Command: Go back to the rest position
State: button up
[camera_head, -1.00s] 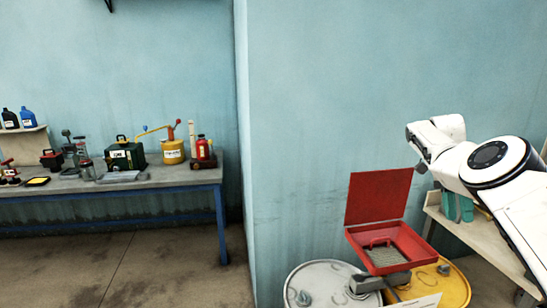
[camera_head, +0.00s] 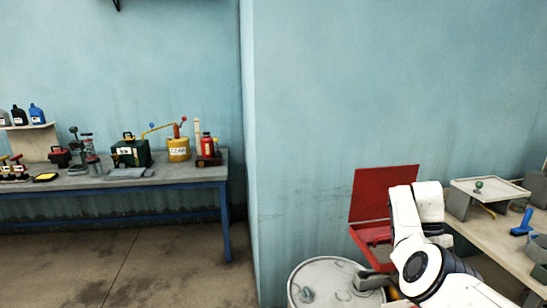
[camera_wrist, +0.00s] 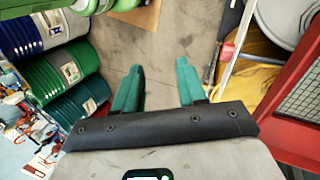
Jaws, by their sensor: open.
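My gripper (camera_wrist: 158,82) shows in the wrist view, with its two teal fingers wide apart and only concrete floor between them. Nothing is held. In the head view my white arm is folded low at the right, and its links hide the fingers there. The arm overlaps the red box (camera_head: 384,194) in the picture. The box's lid stands open, and most of its tray is hidden. In the wrist view, a red rim with a mesh (camera_wrist: 300,95) lies to the right of the fingers.
A white drum (camera_head: 330,270) stands below the red box. A bench (camera_head: 495,232) with a tray and blue tool is at right. A blue-legged workbench (camera_head: 200,176) with cans and tools stands at left. Several drums (camera_wrist: 53,68) lie left of my fingers in the wrist view.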

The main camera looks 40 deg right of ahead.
jog(key=s+a+f+n+t+h+b, duration=0.3)
jog(key=a+f+n, duration=0.6)
jog(key=a+f, duration=0.9)
jog(key=s+a+n+t, duration=0.1)
jog(key=s+a+n, duration=0.2)
jog(key=a, duration=0.4)
jog(key=s+a+n, duration=0.3)
jog(key=a+n, duration=0.2)
jog(key=a, duration=0.3)
jog(key=s+a+n+t, duration=0.1)
jog(key=s+a+n, duration=0.2)
jog(key=a, duration=0.5)
jog(key=shift+a+n+t+y+b, duration=0.2)
jog(key=shift+n+t+y+b, duration=0.1)
jog(key=shift+n+b, duration=0.15)
